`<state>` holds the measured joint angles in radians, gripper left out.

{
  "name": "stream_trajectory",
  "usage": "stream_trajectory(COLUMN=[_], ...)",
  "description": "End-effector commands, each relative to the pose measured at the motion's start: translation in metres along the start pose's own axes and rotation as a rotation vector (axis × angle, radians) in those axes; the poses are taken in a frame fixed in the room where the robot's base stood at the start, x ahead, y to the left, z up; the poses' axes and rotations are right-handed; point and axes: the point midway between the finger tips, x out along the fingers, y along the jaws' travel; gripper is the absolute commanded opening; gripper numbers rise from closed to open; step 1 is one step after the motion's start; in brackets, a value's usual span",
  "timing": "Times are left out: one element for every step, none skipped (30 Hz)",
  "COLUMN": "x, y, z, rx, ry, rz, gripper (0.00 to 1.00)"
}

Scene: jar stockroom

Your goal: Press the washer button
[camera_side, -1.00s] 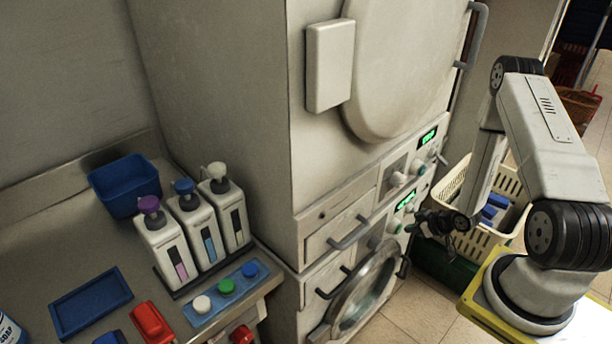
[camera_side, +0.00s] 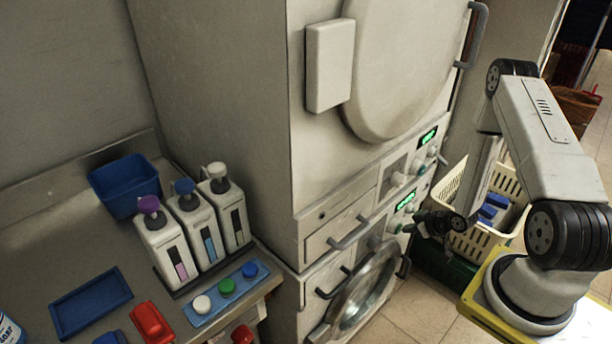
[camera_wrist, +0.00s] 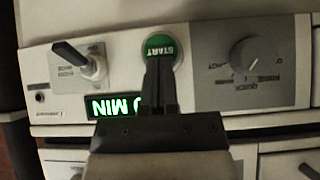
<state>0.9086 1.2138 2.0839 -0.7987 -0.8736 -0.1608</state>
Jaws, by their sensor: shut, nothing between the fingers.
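The washer's control panel (camera_wrist: 120,70) appears upside down in the wrist view. Its round green START button (camera_wrist: 160,45) sits in a pale ring. My gripper (camera_wrist: 160,62) is shut and empty, with its fingertips over the lower edge of the button in the picture. I cannot tell whether they touch it. In the side view my gripper (camera_side: 416,226) is close to the front of the lower machine, the washer (camera_side: 312,300), and its tips are hard to make out. The lit green display (camera_wrist: 112,106) is partly hidden by my fingers and reads "MIN".
A lever switch (camera_wrist: 80,58) and a round dial (camera_wrist: 254,58) flank the button. A cream basket (camera_side: 510,180) stands beside the machines, close to my arm. The round washer door (camera_side: 365,295) is below the panel. Bottles (camera_side: 160,250) stand on the counter at left.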

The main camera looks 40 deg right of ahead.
Motion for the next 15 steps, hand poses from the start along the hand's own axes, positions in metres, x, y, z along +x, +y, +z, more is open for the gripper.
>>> stream_trajectory(x=[0.001,0.0014,0.002,0.0024,0.0028,0.0034,0.0038,0.0042,0.0047,0.0051,0.0055,0.0061,0.0065,0.0069,0.0074], y=[-0.0002,-0.0002,-0.0002,-0.0003,-0.0003,-0.0003,-0.0004,-0.0004,-0.0005,-0.0005,-0.0005,-0.0005,-0.0005,-0.0005,-0.0004], z=[0.0001,0.0001,0.0001,0.0001,0.0002,0.0002,0.0002,0.0002,0.0003,0.0003,0.0003,0.0003,0.0003,0.0003,0.0002], rx=[0.0,0.0,0.0,0.0,0.0,0.0,0.0,0.0,0.0,0.0,0.0,0.0,0.0,0.0,0.0], ry=[0.0,0.0,0.0,0.0,0.0,0.0,-0.001,-0.001,-0.001,-0.001,-0.001,-0.001,-0.001,-0.001,-0.001], rz=[0.0,-0.001,-0.001,-0.001,-0.001,-0.001,-0.001,-0.001,-0.001,-0.001,-0.001,-0.001,-0.001,-0.001,-0.001], gripper=[0.0,0.0,0.0,0.0,0.0,0.0,0.0,0.0,0.0,0.0,0.0,0.0,0.0,0.0,0.0])
